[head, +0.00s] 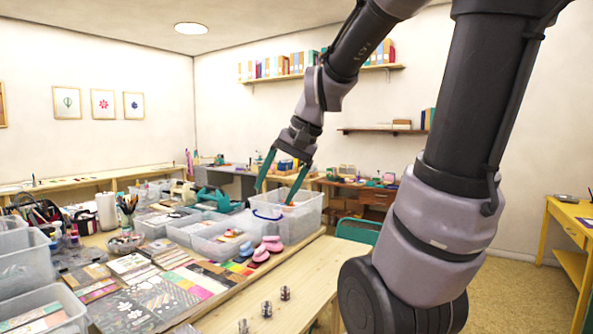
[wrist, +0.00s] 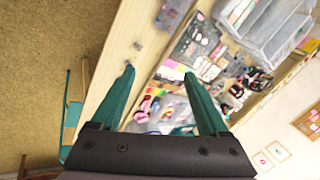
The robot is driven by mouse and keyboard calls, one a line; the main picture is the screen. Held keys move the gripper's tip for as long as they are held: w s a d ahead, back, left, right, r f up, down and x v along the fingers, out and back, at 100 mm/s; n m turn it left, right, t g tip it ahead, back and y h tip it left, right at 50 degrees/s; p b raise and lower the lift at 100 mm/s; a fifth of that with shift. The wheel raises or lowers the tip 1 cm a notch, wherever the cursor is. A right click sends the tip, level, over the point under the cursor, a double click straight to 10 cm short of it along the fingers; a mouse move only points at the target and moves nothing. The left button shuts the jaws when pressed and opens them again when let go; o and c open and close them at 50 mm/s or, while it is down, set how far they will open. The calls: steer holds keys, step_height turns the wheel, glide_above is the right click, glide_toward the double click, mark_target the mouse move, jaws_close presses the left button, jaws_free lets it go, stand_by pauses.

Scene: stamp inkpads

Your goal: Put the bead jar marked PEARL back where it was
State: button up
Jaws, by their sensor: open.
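Several small clear jars with dark contents stand in a row on the bare wooden strip near the front edge of the table: a far jar (head: 285,293), a middle jar (head: 266,309) and a near jar (head: 243,325) at the picture's bottom. Their markings are too small to read, so I cannot tell which is PEARL. My gripper (head: 273,196), with teal fingers, is open and empty, raised above the clear bins, well away from the jars. In the wrist view my gripper (wrist: 158,72) also shows open, with nothing between its fingers.
Clear plastic bins (head: 222,238) crowd the table's far part. Pink stampers (head: 271,244) and patterned paper sheets (head: 140,310) lie nearer. The bare wooden strip (head: 300,272) along the right edge has free room. A yellow desk (head: 570,228) stands at far right.

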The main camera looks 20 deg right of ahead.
steer(key=s+d+r+n+t+h, duration=0.1)
steer(key=s+r+t, duration=0.2)
steer(key=s, duration=0.3)
steer(key=shift+s+d+r+n+h, duration=0.3)
steer(key=shift+d+r+n+h, duration=0.1)
steer(key=shift+r, duration=0.25)
stand_by(0.7)
